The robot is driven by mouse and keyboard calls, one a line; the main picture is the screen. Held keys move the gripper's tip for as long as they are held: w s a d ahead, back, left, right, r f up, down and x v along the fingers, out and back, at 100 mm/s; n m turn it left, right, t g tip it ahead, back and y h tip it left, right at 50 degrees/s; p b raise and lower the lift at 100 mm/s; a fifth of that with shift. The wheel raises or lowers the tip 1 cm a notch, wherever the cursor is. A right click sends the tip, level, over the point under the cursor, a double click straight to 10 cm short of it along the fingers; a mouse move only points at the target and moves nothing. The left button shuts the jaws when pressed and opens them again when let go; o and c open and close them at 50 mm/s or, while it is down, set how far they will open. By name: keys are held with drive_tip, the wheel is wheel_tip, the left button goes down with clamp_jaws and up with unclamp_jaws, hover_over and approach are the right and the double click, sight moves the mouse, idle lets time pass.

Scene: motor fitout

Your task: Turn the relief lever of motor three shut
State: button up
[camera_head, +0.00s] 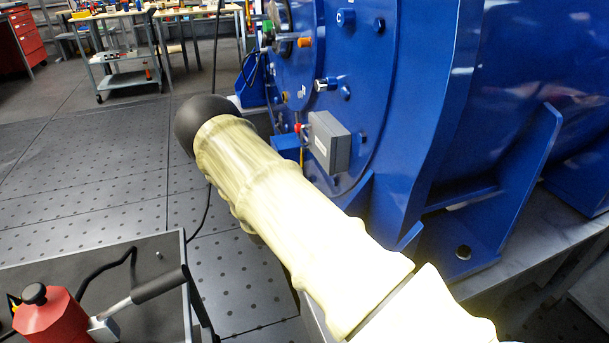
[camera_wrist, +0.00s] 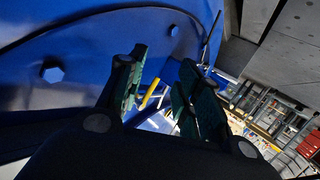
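A large blue motor (camera_head: 400,90) fills the right of the head view; no number is readable on it. A thin yellow lever (camera_head: 301,157) shows upright beside a grey box on its face, partly hidden. In the wrist view a yellow bar (camera_wrist: 149,95), which looks like this lever, shows slanted between the fingers of my gripper (camera_wrist: 162,72). The green-padded fingers stand apart, with a gap around the bar; I cannot tell whether either touches it. My gripper is hidden behind my pale-sleeved arm in the head view. An orange-handled part (camera_head: 304,42) sits higher on the motor.
The grey box (camera_head: 328,142) juts from the motor face close to my arm. A cart (camera_head: 150,258) with a red hand pump (camera_head: 50,318) stands at lower left. Workbenches (camera_head: 125,30) and a red cabinet (camera_head: 22,40) are far back. The floor at left is clear.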

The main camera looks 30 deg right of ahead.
sight(302, 160)
drive_tip(key=w+d+r+m+g+h+b, duration=0.2)
drive_tip(key=w+d+r+m+h+b, duration=0.15)
drive_tip(key=w+r+m+b, duration=0.4)
drive_tip(key=shift+n+h, duration=0.35)
drive_tip(key=shift+n, duration=0.4)
drive_tip(key=b+x, duration=0.1)
drive_tip(key=x, duration=0.2)
drive_tip(key=w+f+b+x, duration=0.1)
drive_tip(key=x, duration=0.3)
drive_tip(key=b+x, duration=0.1)
drive_tip(key=x, duration=0.2)
drive_tip(key=shift+w+d+f+b, duration=0.15)
drive_tip(key=shift+w+f+b, duration=0.05)
drive_tip(key=shift+w+b, duration=0.2)
clamp_jaws()
drive_tip(key=shift+s, duration=0.1)
